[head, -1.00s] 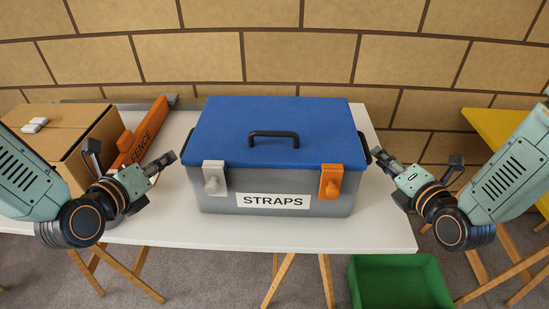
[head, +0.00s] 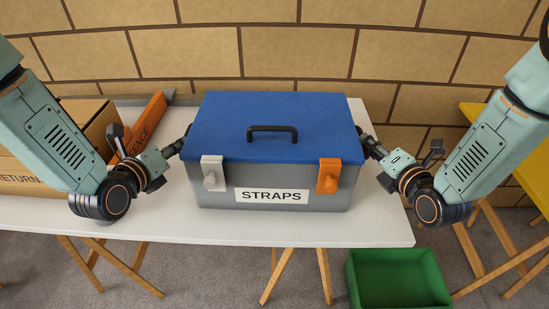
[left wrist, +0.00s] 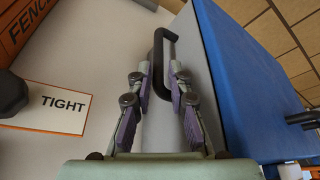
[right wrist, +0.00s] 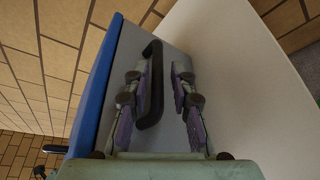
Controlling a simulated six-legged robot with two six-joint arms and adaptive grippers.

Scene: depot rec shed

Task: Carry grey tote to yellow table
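The grey tote (head: 270,178) with a blue lid (head: 275,115) and a "STRAPS" label stands on the white table (head: 230,231). A black handle (head: 272,130) is on its lid, with a grey latch and an orange latch in front. My left gripper (head: 182,146) is open at the tote's left side; in the left wrist view its fingers (left wrist: 160,78) stand on either side of the black side handle (left wrist: 158,50). My right gripper (head: 366,143) is open at the right side; its fingers (right wrist: 160,80) straddle the other side handle (right wrist: 153,100), which is nearer the left finger.
The yellow table (head: 488,125) is at the right edge, partly behind my right arm. A green bin (head: 398,280) sits on the floor between the tables. A cardboard box (head: 25,178) and an orange "FENCE" case (head: 150,118) are left of the tote. A brick wall is behind.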

